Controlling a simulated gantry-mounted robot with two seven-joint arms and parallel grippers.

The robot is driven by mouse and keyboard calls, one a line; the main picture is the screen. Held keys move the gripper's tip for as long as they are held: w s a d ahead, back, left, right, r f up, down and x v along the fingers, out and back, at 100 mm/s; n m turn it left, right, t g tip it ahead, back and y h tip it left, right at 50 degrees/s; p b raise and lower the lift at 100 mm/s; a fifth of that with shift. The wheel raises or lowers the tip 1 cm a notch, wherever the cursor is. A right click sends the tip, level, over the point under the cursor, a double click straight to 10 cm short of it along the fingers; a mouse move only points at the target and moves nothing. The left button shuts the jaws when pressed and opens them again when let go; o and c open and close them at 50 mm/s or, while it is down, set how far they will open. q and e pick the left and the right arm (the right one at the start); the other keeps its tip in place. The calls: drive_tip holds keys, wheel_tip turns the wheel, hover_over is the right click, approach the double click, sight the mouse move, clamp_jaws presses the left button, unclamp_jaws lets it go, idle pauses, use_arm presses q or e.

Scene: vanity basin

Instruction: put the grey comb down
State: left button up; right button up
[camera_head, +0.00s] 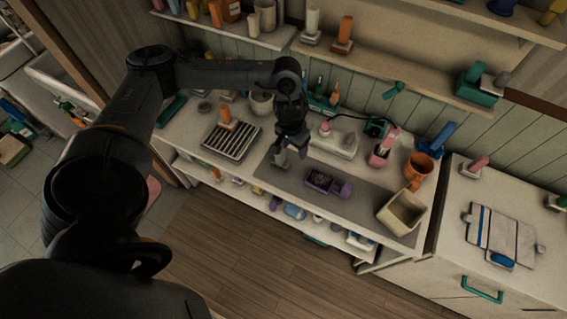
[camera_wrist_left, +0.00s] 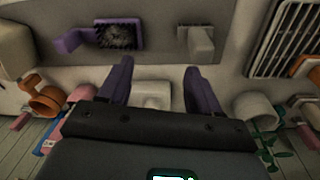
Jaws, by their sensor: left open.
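A small grey piece (camera_head: 279,158), which looks like the grey comb, lies on the dark grey mat (camera_head: 376,207) just below and left of my left gripper. It also shows in the left wrist view (camera_wrist_left: 198,44), beyond the right fingertip. My left gripper (camera_head: 293,147) is open, low over the back edge of the mat. In the left wrist view its two purple fingers (camera_wrist_left: 158,70) stand apart with nothing held between them. My right gripper is not in view.
A purple brush (camera_head: 322,182) lies on the mat, with an open beige box (camera_head: 402,212) to its right. A slatted rack (camera_head: 232,140) stands to the left. A white dispenser-like block (camera_head: 335,140), pink cup (camera_head: 382,153) and orange pot (camera_head: 418,167) stand behind.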

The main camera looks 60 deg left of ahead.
use_arm(q)
drive_tip(key=w+d+f+m+t+h, duration=0.1)
drive_tip(key=d+f+m, duration=0.1)
drive_tip(key=d, duration=0.5)
drive_tip(key=w+d+f+m+t+h, duration=0.1)
drive_tip(key=d+f+m, duration=0.15)
drive_tip(key=d, duration=0.45)
drive_tip(key=s+d+r+m+t+h, duration=0.1)
drive_tip(key=d+r+m+t, duration=0.15)
drive_tip(key=d, duration=0.55)
drive_tip(key=s+d+r+m+t+h, duration=0.1)
drive_tip(key=d+r+t, duration=0.15)
drive_tip(key=d, duration=0.65)
drive_tip(key=s+a+f+n+g+y, duration=0.1)
drive_tip(key=s+a+g+y, duration=0.3)
drive_tip(key=s+a, duration=0.8)
drive_tip(key=shift+s+f+n+g, duration=0.3)
drive_tip(key=shift+s+f+n, duration=0.15)
drive_tip(key=shift+s, duration=0.65)
drive_tip(key=shift+r, duration=0.15)
wheel_tip(320, 180, up, 5)
drive_tip(key=p, duration=0.5)
drive_tip(key=shift+d+r+p, duration=0.1)
drive_tip(key=shift+r+p, duration=0.1)
drive_tip(key=shift+p, duration=0.1)
